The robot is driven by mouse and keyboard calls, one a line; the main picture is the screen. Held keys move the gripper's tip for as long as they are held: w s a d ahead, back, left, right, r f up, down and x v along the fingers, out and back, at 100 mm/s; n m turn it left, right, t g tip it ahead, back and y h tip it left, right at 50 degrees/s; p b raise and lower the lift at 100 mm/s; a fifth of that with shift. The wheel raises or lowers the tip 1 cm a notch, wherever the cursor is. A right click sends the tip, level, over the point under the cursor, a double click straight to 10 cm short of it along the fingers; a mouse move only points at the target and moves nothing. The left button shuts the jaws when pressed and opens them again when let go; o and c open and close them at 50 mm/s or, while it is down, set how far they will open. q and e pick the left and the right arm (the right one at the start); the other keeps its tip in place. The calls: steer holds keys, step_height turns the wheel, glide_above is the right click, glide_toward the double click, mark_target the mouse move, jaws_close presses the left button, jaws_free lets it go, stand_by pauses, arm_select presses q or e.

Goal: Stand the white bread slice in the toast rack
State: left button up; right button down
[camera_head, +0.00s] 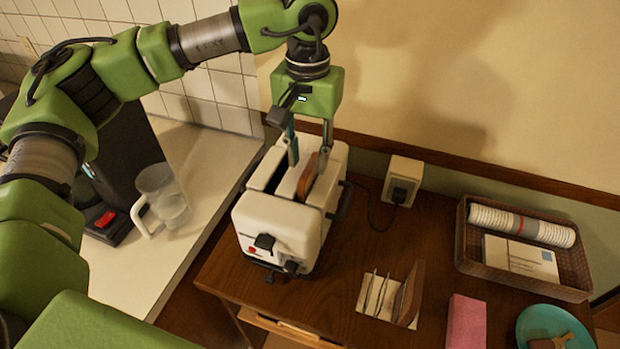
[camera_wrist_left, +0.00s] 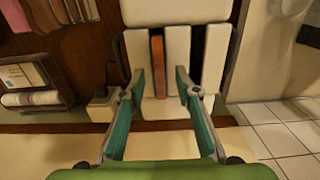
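A bread slice with a brown crust edge (camera_head: 307,176) stands in one slot of the white toaster (camera_head: 278,222), sticking up above its top. In the left wrist view the slice (camera_wrist_left: 158,58) fills the left slot, and the right slot is dark and empty. Only its crust edge shows clearly, so I cannot tell whether it is the white bread. My left gripper (camera_head: 308,156) points down over the toaster, open, with a finger on each side of the slice and gaps visible. The toast rack (camera_head: 373,294) stands on the wooden table, with a brown slice (camera_head: 408,297) at its right end. My right gripper is out of view.
A wicker tray (camera_head: 478,262) holds a paper roll and a card. A pink block (camera_head: 466,322) and a teal plate (camera_head: 578,340) with a brown piece sit at the front right. A wall socket with a plug (camera_head: 402,181) is behind. A clear jug (camera_head: 160,198) stands left.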

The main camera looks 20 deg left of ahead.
mark_target(309, 166)
arm_select(q)
steer(key=shift+w+f+p, duration=0.1)
steer(key=shift+f+p, duration=0.3)
steer(key=shift+f, duration=1.2)
steer(key=shift+c, duration=0.4)
jaws_close()
steer(key=shift+r, duration=0.15)
